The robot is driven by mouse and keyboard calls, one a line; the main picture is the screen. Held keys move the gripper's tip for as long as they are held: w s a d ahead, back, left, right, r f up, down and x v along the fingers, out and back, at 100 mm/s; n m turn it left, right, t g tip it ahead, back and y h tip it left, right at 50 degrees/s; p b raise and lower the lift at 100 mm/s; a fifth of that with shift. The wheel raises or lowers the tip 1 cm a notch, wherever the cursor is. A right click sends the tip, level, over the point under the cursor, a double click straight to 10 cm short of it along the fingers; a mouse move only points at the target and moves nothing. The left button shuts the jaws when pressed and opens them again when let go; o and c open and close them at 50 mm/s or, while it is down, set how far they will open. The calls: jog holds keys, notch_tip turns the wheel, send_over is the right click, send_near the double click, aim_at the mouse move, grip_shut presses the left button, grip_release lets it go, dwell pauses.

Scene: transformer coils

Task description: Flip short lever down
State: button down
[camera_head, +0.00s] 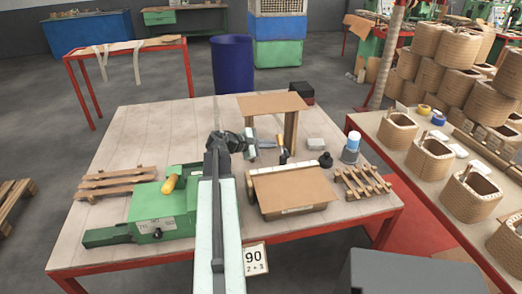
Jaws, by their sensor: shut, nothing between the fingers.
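A green machine (163,212) with a white label lies on the table at the left. A short lever with a yellow grip (174,183) sticks up from its top, tilted to the right. My arm reaches up the middle of the picture and bends right at a dark joint. My gripper (281,149) is at its far end, over the table near the brown board stand. It is small and dark here, and appears shut and empty. It is well to the right of and beyond the lever, not touching it. My arm hides part of the table right of the machine.
A brown board stand (274,104) stands at the back, with a flat board (291,188) in front of it. Wooden pallets (117,182) lie at the left. A blue-white can (351,147) stands at the right. The table's back left (150,130) is clear.

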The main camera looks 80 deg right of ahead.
aim_at(282, 146)
jog(key=a+r+p, duration=0.1)
jog(key=s+a+r, duration=0.1)
jog(key=r, duration=0.1)
jog(key=shift+s+p, duration=0.15)
jog(key=shift+p, duration=0.2)
